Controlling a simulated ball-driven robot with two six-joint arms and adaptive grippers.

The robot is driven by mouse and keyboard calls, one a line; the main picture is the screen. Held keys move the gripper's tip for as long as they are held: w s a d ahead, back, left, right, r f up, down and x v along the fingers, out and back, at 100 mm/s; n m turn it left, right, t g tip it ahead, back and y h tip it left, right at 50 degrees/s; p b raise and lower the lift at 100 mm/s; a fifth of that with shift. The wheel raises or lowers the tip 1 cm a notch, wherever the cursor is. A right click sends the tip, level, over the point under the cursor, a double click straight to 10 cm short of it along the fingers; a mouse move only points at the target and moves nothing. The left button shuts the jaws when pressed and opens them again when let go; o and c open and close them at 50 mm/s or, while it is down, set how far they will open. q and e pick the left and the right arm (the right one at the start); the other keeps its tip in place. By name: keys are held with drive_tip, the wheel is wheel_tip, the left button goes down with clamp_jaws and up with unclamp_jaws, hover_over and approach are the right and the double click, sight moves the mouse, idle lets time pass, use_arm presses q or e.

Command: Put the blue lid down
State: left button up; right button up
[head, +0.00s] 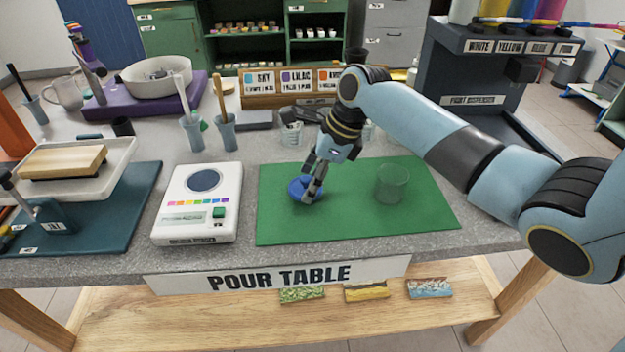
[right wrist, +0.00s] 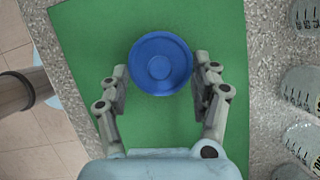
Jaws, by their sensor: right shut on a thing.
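The blue lid (head: 297,187) is round, with a raised ring in its middle. It is over the left part of the green mat (head: 420,215). My right gripper (head: 312,190) is shut on the lid, with a finger on each side of its rim. In the right wrist view the lid (right wrist: 160,63) sits between the two fingertips (right wrist: 160,80), with green mat around it. I cannot tell whether the lid touches the mat or is just above it. My left gripper is not in view.
A clear greenish cup (head: 392,183) stands on the mat, right of the lid. A white scale (head: 199,202) stands left of the mat. Clear marked cups (head: 291,133) stand behind the mat. The mat's front middle is bare.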

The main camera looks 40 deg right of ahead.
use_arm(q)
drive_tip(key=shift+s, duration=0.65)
use_arm(e)
drive_tip(key=shift+f, duration=0.15)
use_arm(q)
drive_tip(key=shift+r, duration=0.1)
use_arm(e)
drive_tip(key=shift+f, duration=0.1)
drive_tip(key=shift+f+p, duration=0.3)
drive_tip(key=shift+f, duration=0.1)
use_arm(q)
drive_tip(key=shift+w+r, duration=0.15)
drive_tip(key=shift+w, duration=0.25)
use_arm(e)
drive_tip(key=o, duration=0.8)
drive_tip(key=shift+r, duration=0.1)
drive_tip(key=shift+r+b, duration=0.3)
drive_tip(key=shift+r, duration=0.05)
use_arm(q)
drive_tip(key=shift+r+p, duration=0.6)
drive_tip(key=shift+p, duration=0.3)
use_arm(e)
drive_tip(key=v, duration=1.2)
drive_tip(key=shift+r, duration=0.2)
